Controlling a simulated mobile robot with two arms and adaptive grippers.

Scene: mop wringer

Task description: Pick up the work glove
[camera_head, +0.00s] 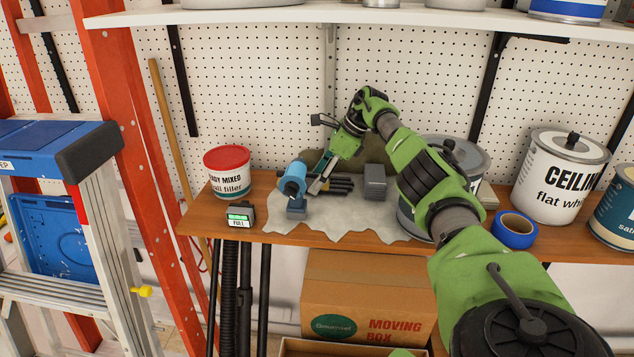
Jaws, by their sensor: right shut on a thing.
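The work glove (342,185) lies on the workbench on a pale crumpled cloth, with its dark fingers pointing right. My right gripper (320,184) reaches down to it from above and is shut on it at its left part. The fingertips and the gripped part are small and partly hidden. The glove looks low, at about bench height; I cannot tell whether it is clear of the cloth. My left gripper is not in view.
A blue tool (293,178) stands close left of the glove, and a grey block (375,183) close right. A filler tub (228,171), a small box marked FULL (240,215), blue tape (514,230) and paint cans (560,178) share the bench. A shelf (400,16) hangs above.

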